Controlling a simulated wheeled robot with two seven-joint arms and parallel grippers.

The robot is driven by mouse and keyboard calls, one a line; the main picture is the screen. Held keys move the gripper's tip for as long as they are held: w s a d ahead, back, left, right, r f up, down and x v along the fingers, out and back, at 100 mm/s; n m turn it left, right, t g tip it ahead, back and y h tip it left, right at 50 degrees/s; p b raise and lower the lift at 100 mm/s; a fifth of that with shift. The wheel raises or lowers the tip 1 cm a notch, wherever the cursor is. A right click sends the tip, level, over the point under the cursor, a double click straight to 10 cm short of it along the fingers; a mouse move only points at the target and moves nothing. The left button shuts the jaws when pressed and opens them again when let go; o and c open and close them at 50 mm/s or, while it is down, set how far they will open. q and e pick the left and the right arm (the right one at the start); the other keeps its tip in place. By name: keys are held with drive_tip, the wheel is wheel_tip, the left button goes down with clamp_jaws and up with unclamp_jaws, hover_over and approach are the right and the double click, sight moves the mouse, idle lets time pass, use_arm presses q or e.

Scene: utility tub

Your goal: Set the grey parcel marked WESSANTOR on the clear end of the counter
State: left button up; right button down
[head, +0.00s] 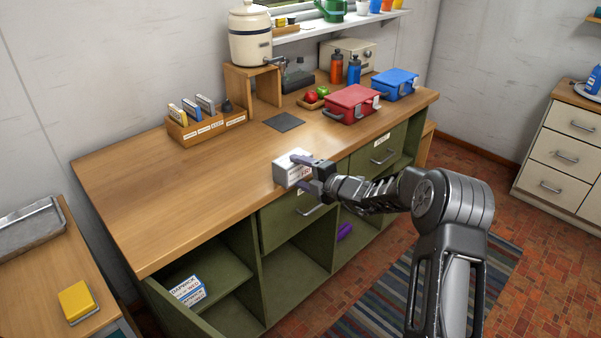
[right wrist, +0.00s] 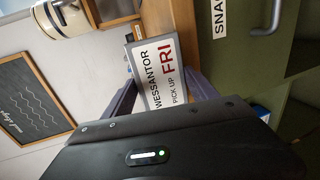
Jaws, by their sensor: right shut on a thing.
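The grey parcel (head: 291,172) is at the front edge of the wooden counter (head: 160,190), near its middle. Its white label, in the right wrist view (right wrist: 158,70), reads WESSANTOR, PICK UP, FRI. My right gripper (head: 302,168) is shut on the parcel, with a finger along each side. I cannot tell whether the parcel's underside touches the counter. The left end of the counter top is bare. My left gripper is not in view.
A wooden rack (head: 207,127) with upright items and a dark mat (head: 284,121) are at the back. Labelled boxes (head: 187,289) lie in an open cubby below.

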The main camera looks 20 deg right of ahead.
drive_tip(key=shift+c, duration=1.2)
unclamp_jaws()
drive_tip(key=shift+r, duration=0.1)
drive_tip(key=b+v, duration=0.1)
drive_tip(key=v, duration=1.1)
